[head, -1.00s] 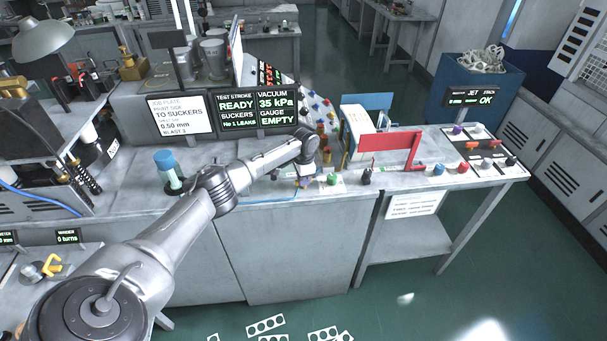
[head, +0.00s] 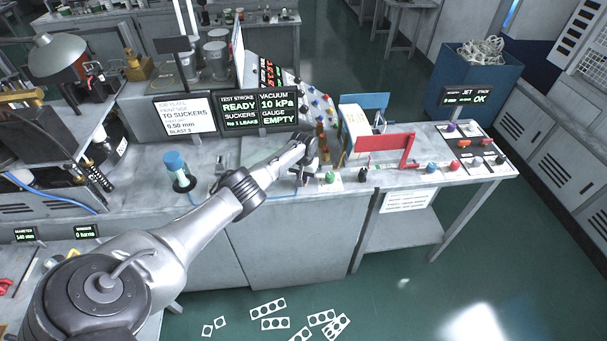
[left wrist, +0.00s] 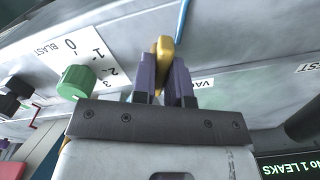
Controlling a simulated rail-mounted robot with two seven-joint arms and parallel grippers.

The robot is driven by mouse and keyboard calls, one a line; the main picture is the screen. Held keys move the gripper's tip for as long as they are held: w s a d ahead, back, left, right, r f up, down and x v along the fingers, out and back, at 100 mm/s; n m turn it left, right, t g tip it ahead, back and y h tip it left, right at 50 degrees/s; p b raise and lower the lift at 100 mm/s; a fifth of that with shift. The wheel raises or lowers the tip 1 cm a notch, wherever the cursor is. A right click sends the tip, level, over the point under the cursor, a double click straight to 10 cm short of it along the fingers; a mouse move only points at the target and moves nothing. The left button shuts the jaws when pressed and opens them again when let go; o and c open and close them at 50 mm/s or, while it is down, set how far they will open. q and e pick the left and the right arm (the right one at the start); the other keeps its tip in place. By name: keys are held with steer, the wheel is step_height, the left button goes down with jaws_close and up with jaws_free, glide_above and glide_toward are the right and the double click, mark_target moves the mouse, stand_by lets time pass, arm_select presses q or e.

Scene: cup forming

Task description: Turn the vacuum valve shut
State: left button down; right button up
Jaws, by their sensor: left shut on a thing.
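In the left wrist view, the yellow handle (left wrist: 163,50) of the vacuum valve sits between the two dark purple fingers of my left gripper (left wrist: 165,72). The fingers are shut on it. A label starting "VAC" (left wrist: 205,83) lies beside the fingers, partly hidden. In the head view my left gripper (head: 305,183) is at the bench's front edge, and my wrist hides most of the valve there. The display (head: 259,111) reads vacuum 10 kPa, suckers no 1 leaks and gauge empty. My right gripper is not in view.
A green knob (head: 330,177) is just right of the gripper, with the blast scale (left wrist: 90,55) beside it. A black knob (head: 363,175) and a red guard (head: 385,143) are further right.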

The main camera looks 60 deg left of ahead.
arm_select(q)
steer(key=n+p, duration=0.1)
steer(key=n, duration=0.2)
steer(key=shift+w+r, duration=0.1)
steer(key=shift+r, duration=0.05)
steer(key=shift+n, duration=0.9)
steer(key=c, duration=1.3)
jaws_free()
steer(key=shift+o, duration=0.8)
